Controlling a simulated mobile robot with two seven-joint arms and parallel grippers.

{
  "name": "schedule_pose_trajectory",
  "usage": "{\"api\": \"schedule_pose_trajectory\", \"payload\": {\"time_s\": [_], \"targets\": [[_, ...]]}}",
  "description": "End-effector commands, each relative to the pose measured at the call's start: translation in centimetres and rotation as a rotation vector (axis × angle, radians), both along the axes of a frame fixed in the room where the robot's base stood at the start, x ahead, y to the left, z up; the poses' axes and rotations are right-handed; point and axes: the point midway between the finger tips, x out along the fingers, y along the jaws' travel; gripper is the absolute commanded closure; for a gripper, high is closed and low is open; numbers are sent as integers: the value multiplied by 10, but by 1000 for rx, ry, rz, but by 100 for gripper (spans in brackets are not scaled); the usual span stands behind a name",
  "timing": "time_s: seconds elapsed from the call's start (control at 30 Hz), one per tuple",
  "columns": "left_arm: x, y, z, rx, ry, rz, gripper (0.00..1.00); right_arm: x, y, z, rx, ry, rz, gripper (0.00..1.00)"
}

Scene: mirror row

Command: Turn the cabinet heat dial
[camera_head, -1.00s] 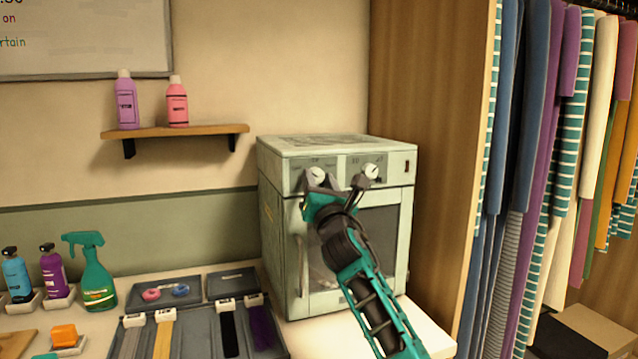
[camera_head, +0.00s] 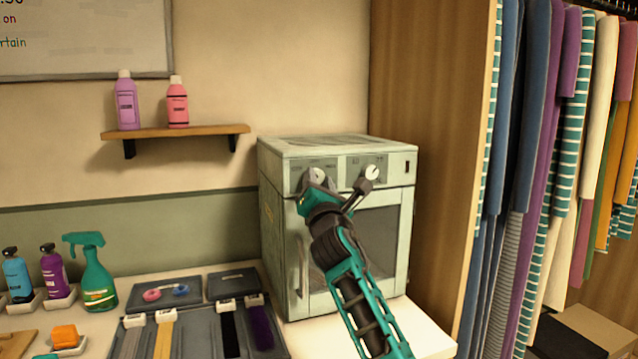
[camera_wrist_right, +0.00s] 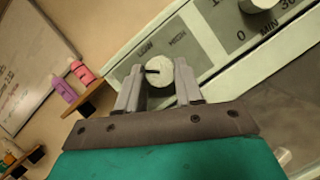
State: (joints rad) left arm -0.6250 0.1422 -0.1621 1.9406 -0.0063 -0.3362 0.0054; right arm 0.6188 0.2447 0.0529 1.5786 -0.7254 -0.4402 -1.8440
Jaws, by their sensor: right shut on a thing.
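The pale green cabinet (camera_head: 350,149) stands on the counter with two round white dials on its top panel. The heat dial (camera_head: 317,174) is the left one. It also shows in the right wrist view (camera_wrist_right: 160,70), with a dark pointer mark on its left side and small printed labels above it. My right gripper (camera_head: 315,182) is at this dial from the front. In the right wrist view its two fingers (camera_wrist_right: 158,76) sit on either side of the dial, shut on it. The finger contact is partly hidden in the head view. My left gripper is out of view.
The minute dial (camera_head: 372,172) is close on the right, just beyond my right wrist. The cabinet door handle (camera_head: 302,265) is below left. A wooden panel (camera_head: 425,150) rises right of the cabinet. A dark tray (camera_head: 190,335) and a green spray bottle (camera_head: 96,280) are at left.

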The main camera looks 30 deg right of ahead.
Motion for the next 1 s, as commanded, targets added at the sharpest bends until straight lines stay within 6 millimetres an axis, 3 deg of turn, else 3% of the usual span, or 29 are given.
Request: {"api": "schedule_pose_trajectory", "payload": {"time_s": [1.0], "targets": [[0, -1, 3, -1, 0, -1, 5, 1, 5, 7, 943, -226, 1, 95]]}}
